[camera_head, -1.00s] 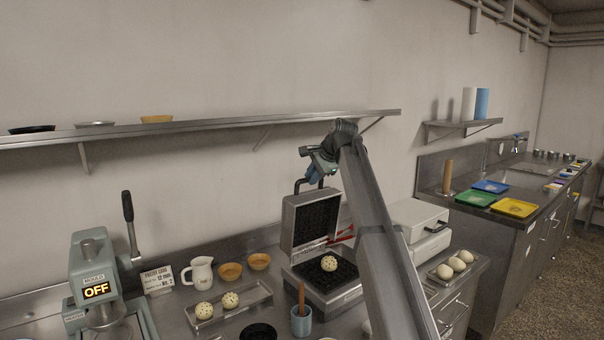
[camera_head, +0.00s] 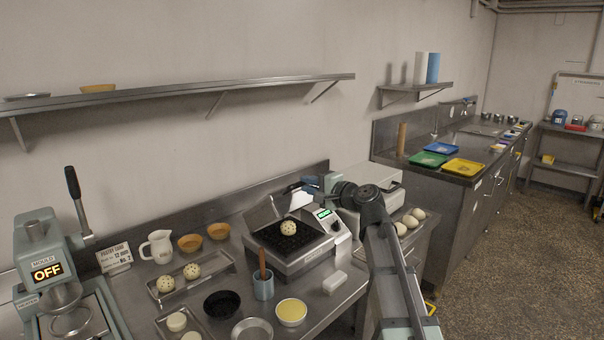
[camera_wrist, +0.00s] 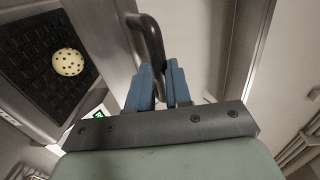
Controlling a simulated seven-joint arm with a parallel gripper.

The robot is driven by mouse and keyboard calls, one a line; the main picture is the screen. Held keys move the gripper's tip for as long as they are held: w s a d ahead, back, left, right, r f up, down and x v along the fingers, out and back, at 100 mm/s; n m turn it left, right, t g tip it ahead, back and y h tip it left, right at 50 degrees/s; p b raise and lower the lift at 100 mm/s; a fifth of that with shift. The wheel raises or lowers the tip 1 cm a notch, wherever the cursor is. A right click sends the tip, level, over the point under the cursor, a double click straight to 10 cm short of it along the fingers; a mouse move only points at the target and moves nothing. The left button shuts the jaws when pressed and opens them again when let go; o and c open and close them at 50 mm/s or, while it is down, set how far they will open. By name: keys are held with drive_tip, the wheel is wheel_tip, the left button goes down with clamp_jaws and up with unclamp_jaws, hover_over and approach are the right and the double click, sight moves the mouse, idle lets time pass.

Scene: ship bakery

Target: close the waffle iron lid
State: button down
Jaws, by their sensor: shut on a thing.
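The waffle iron (camera_head: 312,255) stands on the steel counter, its dark gridded lower plate uncovered. A speckled pale ball (camera_head: 289,227) rests on that plate; it also shows in the wrist view (camera_wrist: 67,62). My gripper (camera_wrist: 160,74) is shut on the bent black lid handle (camera_wrist: 150,38), which passes between its blue fingers. In the head view my gripper (camera_head: 309,184) is behind and above the plate. The lid is hard to make out there, so its exact angle is unclear; it does not lie over the plate.
A blue cup with a wooden handle (camera_head: 263,286) and a yellow-filled bowl (camera_head: 291,312) stand in front of the iron. A tray with speckled balls (camera_head: 165,284) lies left. A white appliance (camera_head: 372,188) stands right behind my arm. The shelf (camera_head: 190,99) is above.

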drive_tip(key=s+d+f, duration=0.2)
drive_tip(key=f, duration=0.7)
drive_tip(key=s+d+f, duration=0.2)
drive_tip(key=s+f, duration=0.1)
drive_tip(key=f, duration=0.5)
drive_tip(key=shift+s+d+f, duration=0.15)
drive_tip(key=shift+d+f, duration=0.2)
drive_tip(key=c, duration=1.1)
unclamp_jaws()
drive_tip(key=shift+o, duration=0.2)
drive_tip(key=shift+r, duration=0.1)
drive_tip(key=v, duration=1.3)
drive_tip(key=shift+d+r, duration=0.25)
drive_tip(key=shift+s, duration=0.1)
